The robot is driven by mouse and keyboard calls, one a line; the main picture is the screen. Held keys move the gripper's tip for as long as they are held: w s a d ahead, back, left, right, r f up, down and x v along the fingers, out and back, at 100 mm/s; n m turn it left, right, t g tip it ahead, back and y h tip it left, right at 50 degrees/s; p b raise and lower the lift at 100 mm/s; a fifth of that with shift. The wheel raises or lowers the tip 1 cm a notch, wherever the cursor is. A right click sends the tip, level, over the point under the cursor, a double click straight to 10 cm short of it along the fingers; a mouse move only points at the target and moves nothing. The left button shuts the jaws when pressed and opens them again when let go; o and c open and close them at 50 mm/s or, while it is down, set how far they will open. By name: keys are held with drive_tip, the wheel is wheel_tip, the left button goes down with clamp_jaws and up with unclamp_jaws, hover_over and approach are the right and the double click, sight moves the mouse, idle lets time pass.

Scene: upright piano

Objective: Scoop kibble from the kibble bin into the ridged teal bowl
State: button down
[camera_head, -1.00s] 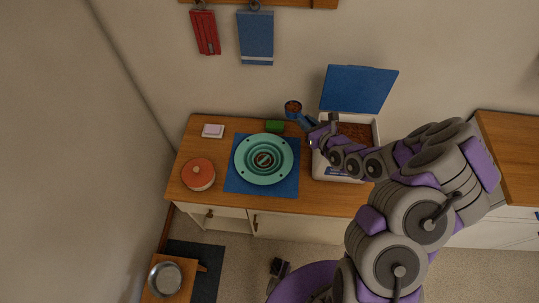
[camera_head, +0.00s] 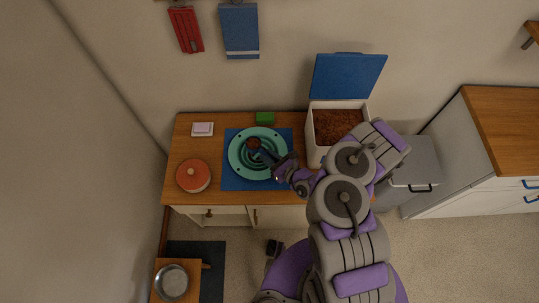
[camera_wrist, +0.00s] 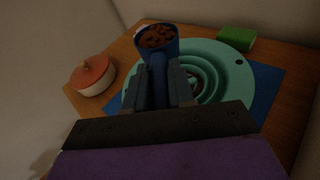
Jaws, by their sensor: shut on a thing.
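The ridged teal bowl (camera_head: 238,165) sits on a blue mat (camera_head: 229,184) on the wooden counter; it also shows in the wrist view (camera_wrist: 238,63). My gripper (camera_head: 279,172) is shut on the handle of a blue scoop (camera_head: 264,153). In the wrist view the scoop (camera_wrist: 158,65) is full of brown kibble (camera_wrist: 157,37) and looks level. In the head view the scoop's cup is over the bowl's upper middle. The kibble bin (camera_head: 314,143), white with its blue lid (camera_head: 347,76) raised, holds kibble (camera_head: 337,124). My gripper and scoop hide part of the bowl.
A red-lidded pot (camera_head: 193,176) stands left of the mat. A soap dish (camera_head: 202,129) and a green block (camera_head: 265,118) lie behind. A metal bowl (camera_head: 171,282) is at lower left.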

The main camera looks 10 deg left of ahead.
drive_tip(key=shift+s+a+f+m+b, duration=0.1)
drive_tip(key=shift+a+f+m+b, duration=0.35)
drive_tip(key=shift+f+m+b, duration=0.15)
drive_tip(key=shift+s+d+f+m+g+y+b, duration=0.15)
drive_tip(key=shift+f+m+g+y+b, duration=0.1)
drive_tip(key=shift+m+b, duration=0.3)
drive_tip(key=shift+w+d+f+m+g+y+b, duration=0.15)
drive_tip(key=shift+f+m+g+b, duration=0.1)
drive_tip(key=shift+m+b, duration=0.3)
drive_tip(key=shift+s+a+f+m+b, duration=0.1)
drive_tip(key=shift+s+f+m+b, duration=0.15)
drive_tip(key=shift+m+b, duration=0.5)
drive_tip(key=shift+w+a+f+m+g+y+b, duration=0.15)
drive_tip(key=shift+m+g+y+b, duration=0.3)
drive_tip(key=shift+m+b, duration=0.55)
drive_tip(key=m, duration=0.1)
drive_tip(key=m+y+b, duration=0.1)
drive_tip(key=m, duration=0.1)
drive_tip(key=shift+d+f+m+g, duration=0.1)
drive_tip(key=shift+d+m+g, duration=0.1)
drive_tip(key=shift+m+g, duration=0.05)
drive_tip(key=shift+m+y, duration=0.35)
drive_tip(key=shift+m, duration=0.45)
drive_tip(key=shift+a, duration=0.1)
